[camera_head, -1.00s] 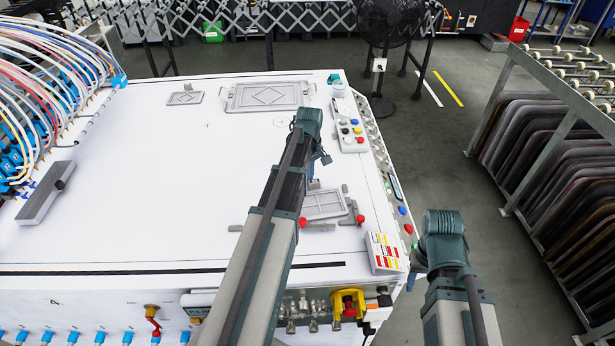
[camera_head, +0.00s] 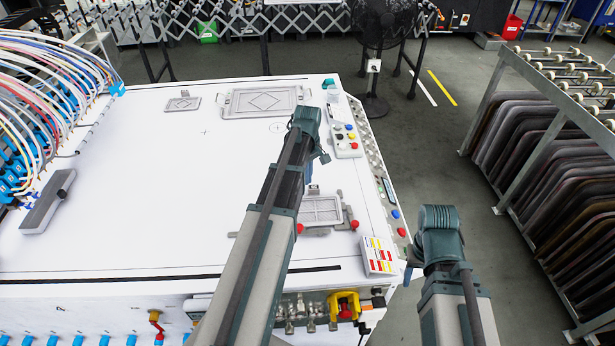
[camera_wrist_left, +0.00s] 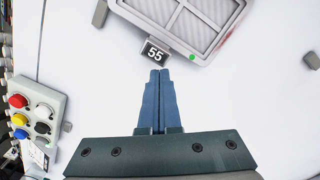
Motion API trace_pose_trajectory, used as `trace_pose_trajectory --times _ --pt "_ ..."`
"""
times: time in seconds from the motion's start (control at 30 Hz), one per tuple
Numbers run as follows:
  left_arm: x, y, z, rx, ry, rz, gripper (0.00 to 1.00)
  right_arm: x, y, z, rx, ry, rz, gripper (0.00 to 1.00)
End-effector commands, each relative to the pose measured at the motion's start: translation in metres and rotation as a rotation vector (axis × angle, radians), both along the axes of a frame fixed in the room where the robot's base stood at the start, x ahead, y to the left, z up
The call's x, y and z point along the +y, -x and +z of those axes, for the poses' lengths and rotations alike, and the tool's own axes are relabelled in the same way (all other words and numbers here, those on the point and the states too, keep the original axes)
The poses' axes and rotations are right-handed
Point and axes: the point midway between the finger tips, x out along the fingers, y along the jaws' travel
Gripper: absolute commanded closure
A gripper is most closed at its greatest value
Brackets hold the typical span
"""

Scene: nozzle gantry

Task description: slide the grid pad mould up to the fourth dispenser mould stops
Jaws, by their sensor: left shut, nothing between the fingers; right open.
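The grid pad mould (camera_head: 320,211), a light grey frame with grid panels, lies flat on the white table at the near right. My right gripper (camera_head: 408,278) is open, beyond the table's right edge.
A control box with coloured buttons (camera_head: 345,140) lies right of my left gripper. A large tray mould (camera_head: 237,105) and a small mould (camera_head: 183,103) lie at the back. The middle is clear.

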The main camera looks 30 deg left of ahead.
Motion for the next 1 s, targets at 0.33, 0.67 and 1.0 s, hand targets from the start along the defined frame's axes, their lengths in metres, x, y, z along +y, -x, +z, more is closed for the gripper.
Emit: trace_pose_trajectory --times 0.33,0.67,1.0 --pt "0.001 -0.002 0.062 -0.002 0.0 0.0 1.0 0.0 0.0 0.062 0.0 0.0 0.001 0.5" --pt "0.001 -0.002 0.094 -0.004 -0.001 0.001 1.0 0.0 0.0 0.094 0.0 0.0 0.002 0.5" --pt "0.001 -0.002 0.093 -0.004 -0.002 0.001 1.0 0.0 0.0 0.093 0.0 0.0 0.002 0.5"
